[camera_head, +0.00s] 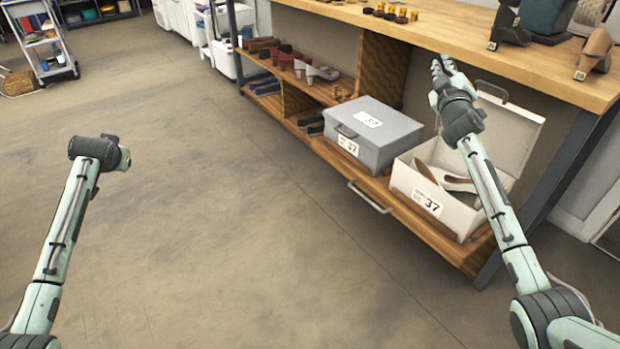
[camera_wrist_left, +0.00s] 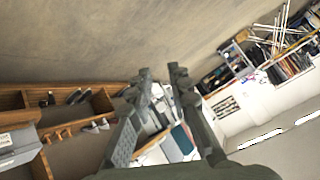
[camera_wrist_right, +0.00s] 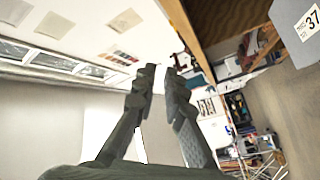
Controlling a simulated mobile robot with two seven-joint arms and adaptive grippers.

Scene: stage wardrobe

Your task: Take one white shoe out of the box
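The open box (camera_head: 408,187), white with a "37" label, stands on the low shelf at the right of the head view. Its lid is raised at the back. Pale shoes (camera_head: 458,184) with tan insides lie in it; my right arm hides part of the box and its contents. My right gripper (camera_head: 442,64) is above and behind the box, near the tabletop edge. It also shows in the right wrist view (camera_wrist_right: 158,72), fingers apart and empty. My left gripper (camera_wrist_left: 161,72) is open and empty in the left wrist view; in the head view its fingers are hidden.
A closed grey box (camera_head: 390,134) stands left of the open box. The wooden tabletop (camera_head: 455,38) overhangs the shelf and carries shoes at the right. More shoes (camera_head: 300,65) sit on shelves further left. The floor (camera_head: 210,200) at left is clear.

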